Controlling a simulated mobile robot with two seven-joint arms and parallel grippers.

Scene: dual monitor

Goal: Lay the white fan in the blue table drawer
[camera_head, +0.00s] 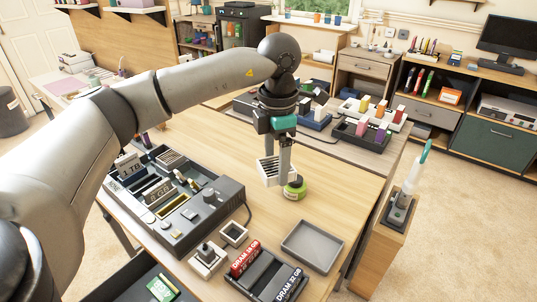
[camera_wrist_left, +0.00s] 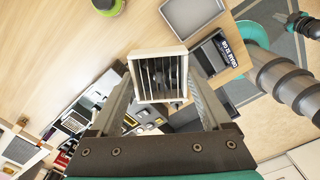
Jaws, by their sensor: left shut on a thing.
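The white fan (camera_head: 268,174) is a small square frame with slats. My left gripper (camera_head: 279,165) points down and is shut on it, holding it above the wooden table. In the left wrist view the fan (camera_wrist_left: 160,76) sits between the two fingertips (camera_wrist_left: 160,88), its slatted face towards the camera. A dark open drawer (camera_head: 118,284) with a green board in it shows at the bottom left of the head view, partly cut off. I cannot tell whether it is the blue table drawer. My right gripper is not in view.
A green round container (camera_head: 295,190) stands just right of the fan. An open computer case (camera_head: 205,210) fills the table's left side. A grey tray (camera_head: 313,246) and a DRAM holder (camera_head: 270,275) lie near the front. The table's middle (camera_head: 337,190) is clear.

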